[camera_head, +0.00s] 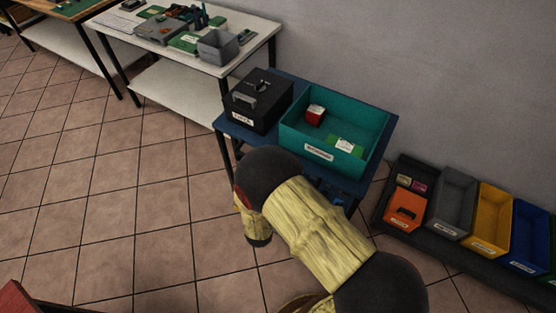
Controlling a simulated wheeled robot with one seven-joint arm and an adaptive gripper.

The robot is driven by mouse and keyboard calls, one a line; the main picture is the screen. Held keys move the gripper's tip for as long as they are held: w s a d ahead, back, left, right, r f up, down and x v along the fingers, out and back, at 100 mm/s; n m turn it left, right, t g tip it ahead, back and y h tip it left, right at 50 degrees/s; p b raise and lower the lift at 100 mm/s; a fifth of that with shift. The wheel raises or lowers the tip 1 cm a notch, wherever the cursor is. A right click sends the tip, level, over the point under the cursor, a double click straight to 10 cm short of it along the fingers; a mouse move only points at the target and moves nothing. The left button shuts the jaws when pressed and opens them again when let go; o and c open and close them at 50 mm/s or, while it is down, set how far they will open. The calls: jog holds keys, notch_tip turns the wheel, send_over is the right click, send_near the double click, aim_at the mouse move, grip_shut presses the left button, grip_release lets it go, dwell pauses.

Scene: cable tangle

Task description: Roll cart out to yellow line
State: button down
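A small blue-topped stand (283,87) with dark legs stands against the grey wall; it may be the cart, but I see no wheels. It carries a black case with a handle (257,103) and a teal bin (368,98). The bin holds a red and white box (315,115) and a green card with a white label (346,145). My yellow and dark arm crosses in front of the stand's lower front and hides part of it. My gripper does not show. I see no yellow line on the visible floor.
A white workbench (128,35) with trays and boards stands left of the stand. Orange, grey, yellow and blue bins (457,200) sit on a low dark rack at right. A red edge (32,303) shows at bottom left. The tiled floor (100,200) at left is clear.

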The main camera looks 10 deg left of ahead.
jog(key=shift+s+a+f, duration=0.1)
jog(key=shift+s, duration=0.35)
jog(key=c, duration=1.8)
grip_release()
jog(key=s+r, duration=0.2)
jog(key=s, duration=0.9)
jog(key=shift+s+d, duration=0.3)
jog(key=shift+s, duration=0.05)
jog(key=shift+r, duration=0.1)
